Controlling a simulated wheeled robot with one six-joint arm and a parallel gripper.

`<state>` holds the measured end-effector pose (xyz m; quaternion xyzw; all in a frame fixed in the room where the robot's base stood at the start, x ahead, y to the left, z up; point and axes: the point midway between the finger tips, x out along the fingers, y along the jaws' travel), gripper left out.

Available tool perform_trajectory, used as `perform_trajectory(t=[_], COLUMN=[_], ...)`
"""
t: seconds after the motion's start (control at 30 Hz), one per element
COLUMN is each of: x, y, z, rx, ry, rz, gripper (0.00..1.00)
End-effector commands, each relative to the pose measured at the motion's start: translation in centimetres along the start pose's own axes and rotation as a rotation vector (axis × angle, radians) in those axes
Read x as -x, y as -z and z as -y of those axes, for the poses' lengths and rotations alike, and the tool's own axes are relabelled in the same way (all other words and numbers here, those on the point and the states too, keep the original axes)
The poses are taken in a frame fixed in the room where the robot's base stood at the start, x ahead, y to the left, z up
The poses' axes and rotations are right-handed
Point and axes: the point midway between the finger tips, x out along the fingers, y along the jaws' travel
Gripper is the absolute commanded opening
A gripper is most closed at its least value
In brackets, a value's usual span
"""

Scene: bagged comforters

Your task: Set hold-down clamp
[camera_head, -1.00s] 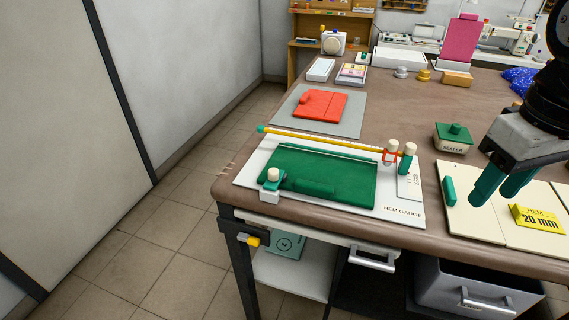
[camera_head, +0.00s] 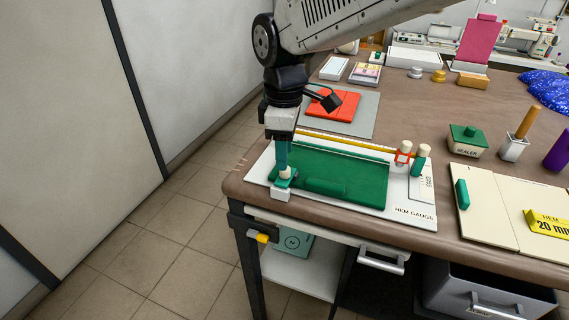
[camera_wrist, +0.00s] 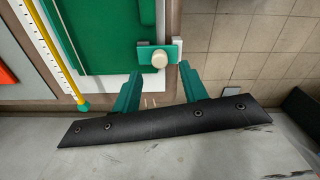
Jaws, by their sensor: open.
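The hold-down clamp (camera_head: 282,185) sits at the front left corner of the white hem gauge board (camera_head: 405,212). It has a green bar, a cream round knob and a white foot. In the wrist view, the clamp knob (camera_wrist: 159,58) lies nearly centred between my fingertips. My gripper (camera_head: 283,160) points down at the clamp with its teal fingers, which partly hide the knob in the head view. In the wrist view, my gripper (camera_wrist: 160,71) is open, with one finger either side of the knob. I cannot tell whether the fingers touch the clamp.
A green cloth (camera_head: 340,176) lies on the board beside the clamp. A yellow rod (camera_head: 345,145) runs behind it to a red slider (camera_head: 403,158) and a green peg (camera_head: 420,160). An orange-red folded piece (camera_head: 335,106) lies on a grey mat behind. The table's left edge is close.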

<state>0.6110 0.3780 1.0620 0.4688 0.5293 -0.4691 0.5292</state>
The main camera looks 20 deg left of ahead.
Motion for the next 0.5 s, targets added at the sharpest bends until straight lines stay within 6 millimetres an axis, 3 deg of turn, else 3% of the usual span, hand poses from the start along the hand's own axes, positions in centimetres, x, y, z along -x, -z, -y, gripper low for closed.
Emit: perform_trajectory(t=[0.2, 0.5], x=[-3.2, -4.2], y=[-0.1, -0.1], z=[0.0, 0.0], rx=[-0.002, -0.003], ry=[0.002, 0.0], rz=[0.002, 0.0], gripper=[0.43, 0.43])
